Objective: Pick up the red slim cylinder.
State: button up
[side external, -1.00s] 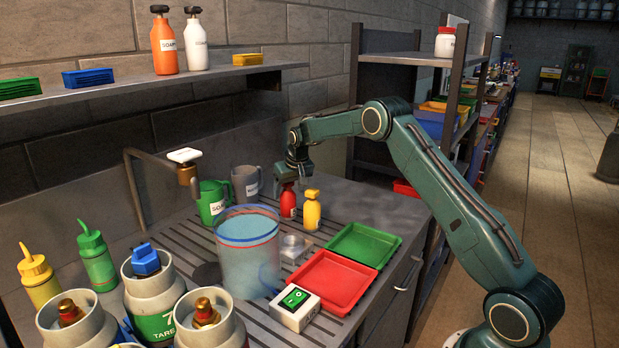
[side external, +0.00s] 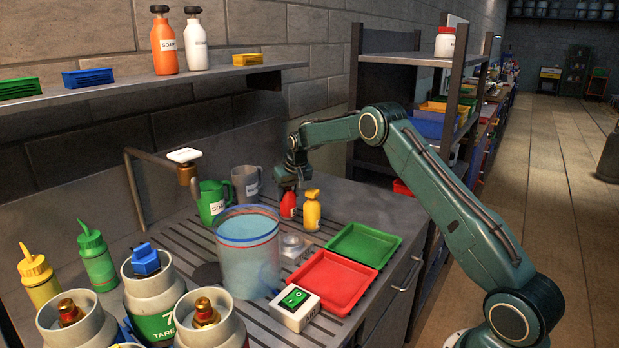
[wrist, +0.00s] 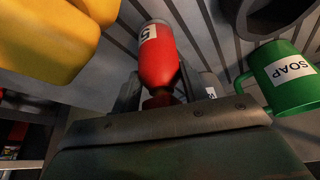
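The red slim cylinder is a red bottle (side external: 288,206) with a white label, standing upright on the slatted worktop. My gripper (side external: 288,184) is at its top, pointing down, and hides its cap in the side view. In the wrist view the red bottle (wrist: 158,65) lies between my two fingers (wrist: 160,92), one on each side of its narrow end. The fingers look spread, and I see no clear grip on the bottle.
A yellow bottle (side external: 312,212) stands close to the right of the red one. A green mug (side external: 212,203) and a grey mug (side external: 246,183) are to the left. A clear blue-tinted container (side external: 248,262), a red tray (side external: 331,281) and a green tray (side external: 364,244) are in front.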

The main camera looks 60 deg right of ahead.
jog(key=shift+c, duration=0.6)
jog(key=shift+r, duration=0.2)
jog(key=shift+r, duration=0.6)
notch_tip(320, 180, up, 18)
jog(key=shift+r, duration=0.25)
jog(key=shift+a, duration=0.1)
